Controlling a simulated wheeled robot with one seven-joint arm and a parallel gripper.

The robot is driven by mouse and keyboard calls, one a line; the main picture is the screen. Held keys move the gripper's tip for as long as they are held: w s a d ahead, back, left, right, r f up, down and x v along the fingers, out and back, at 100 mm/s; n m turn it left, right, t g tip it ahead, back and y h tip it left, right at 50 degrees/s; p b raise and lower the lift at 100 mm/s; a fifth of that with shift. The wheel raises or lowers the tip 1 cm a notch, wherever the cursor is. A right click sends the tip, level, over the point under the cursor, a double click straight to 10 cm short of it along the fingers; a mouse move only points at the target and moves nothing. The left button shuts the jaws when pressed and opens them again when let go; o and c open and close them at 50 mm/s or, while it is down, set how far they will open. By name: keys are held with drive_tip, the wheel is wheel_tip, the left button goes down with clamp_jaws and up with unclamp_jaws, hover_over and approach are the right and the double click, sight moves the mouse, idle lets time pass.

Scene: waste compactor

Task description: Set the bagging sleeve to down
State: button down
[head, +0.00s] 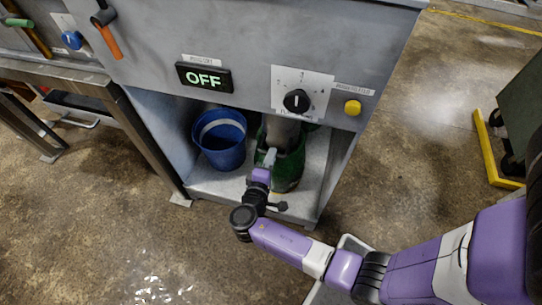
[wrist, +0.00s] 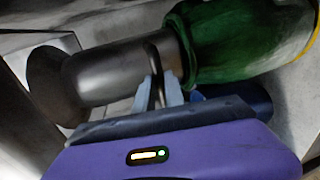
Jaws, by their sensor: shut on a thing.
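The bagging sleeve is a grey metal cylinder (head: 283,131) hanging under the machine. It also shows in the wrist view (wrist: 105,72), with a dark raised ring near its end. The sleeve's end meets a green container (head: 291,172), which fills the upper right of the wrist view (wrist: 240,40). My gripper (head: 269,158) reaches into the open bay from the front. In the wrist view its fingertips (wrist: 159,92) are closed on the ring of the sleeve. How far the sleeve reaches into the green container is hidden.
A blue bucket (head: 221,138) stands left of the green container on the bay's floor. Above are an OFF display (head: 204,78), a black dial (head: 296,101) and a yellow button (head: 352,107). A table leg (head: 150,140) stands left; open floor lies in front.

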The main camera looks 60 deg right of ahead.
drive_tip(key=shift+a+f, duration=0.1)
drive_tip(key=shift+f, duration=0.45)
drive_tip(key=c, duration=1.4)
unclamp_jaws()
drive_tip(key=shift+r, duration=0.1)
drive_tip(key=v, duration=0.7)
drive_tip(key=shift+a+p, duration=0.3)
drive_tip(key=shift+a, duration=0.05)
drive_tip(key=shift+s, duration=0.1)
